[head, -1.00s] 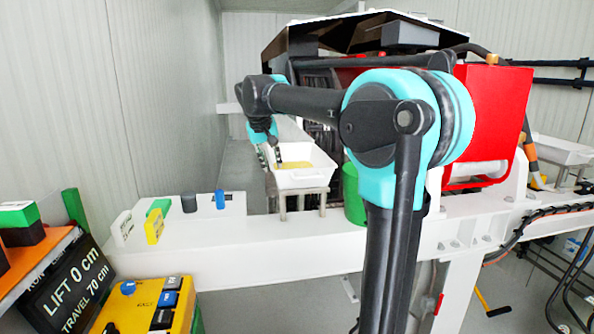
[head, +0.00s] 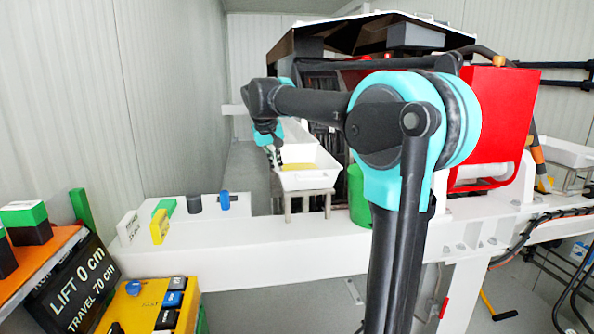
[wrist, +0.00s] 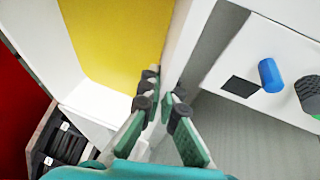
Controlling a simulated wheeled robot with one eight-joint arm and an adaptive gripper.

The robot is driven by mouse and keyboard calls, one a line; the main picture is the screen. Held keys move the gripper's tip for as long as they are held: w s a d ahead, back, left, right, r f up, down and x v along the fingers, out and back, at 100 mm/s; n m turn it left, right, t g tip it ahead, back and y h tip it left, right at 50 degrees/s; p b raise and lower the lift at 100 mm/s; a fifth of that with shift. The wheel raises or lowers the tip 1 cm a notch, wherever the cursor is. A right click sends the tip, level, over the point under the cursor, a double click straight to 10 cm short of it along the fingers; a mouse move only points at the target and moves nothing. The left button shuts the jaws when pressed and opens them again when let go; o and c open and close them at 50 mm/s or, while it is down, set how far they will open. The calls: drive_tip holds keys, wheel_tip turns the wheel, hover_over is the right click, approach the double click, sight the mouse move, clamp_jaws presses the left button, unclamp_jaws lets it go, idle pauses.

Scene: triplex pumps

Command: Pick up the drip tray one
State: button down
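Drip tray one is the white tray (head: 318,180) with a yellow floor. It rests on a small grey stand on the white frame, left of the large machine. My gripper (head: 272,157) is at the tray's left wall, reaching down from above. In the wrist view the tray (wrist: 84,103) fills the upper left, and its white side wall runs between my fingers (wrist: 163,100). One finger is inside the tray over the yellow floor and the other is outside. The fingertips are close together on the wall. The lower tip of the outside finger is partly hidden.
A green cylinder (head: 359,195) stands just right of the tray. A blue peg (head: 225,200) and a dark peg (head: 194,204) stand on the white frame to the left. The black and red machine (head: 505,120) rises behind and right. A wall is at left.

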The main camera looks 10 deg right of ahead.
drive_tip(key=shift+r, duration=0.15)
wheel_tip(320, 180, up, 20)
drive_tip(key=shift+f, duration=0.2)
idle(1.2)
drive_tip(key=f, duration=1.3)
drive_tip(key=s+f, duration=0.1)
drive_tip(key=f, duration=0.5)
drive_tip(key=shift+f, duration=0.3)
drive_tip(key=shift+f, duration=0.1)
drive_tip(key=c, duration=2.2)
unclamp_jaws()
drive_tip(key=o, duration=0.5)
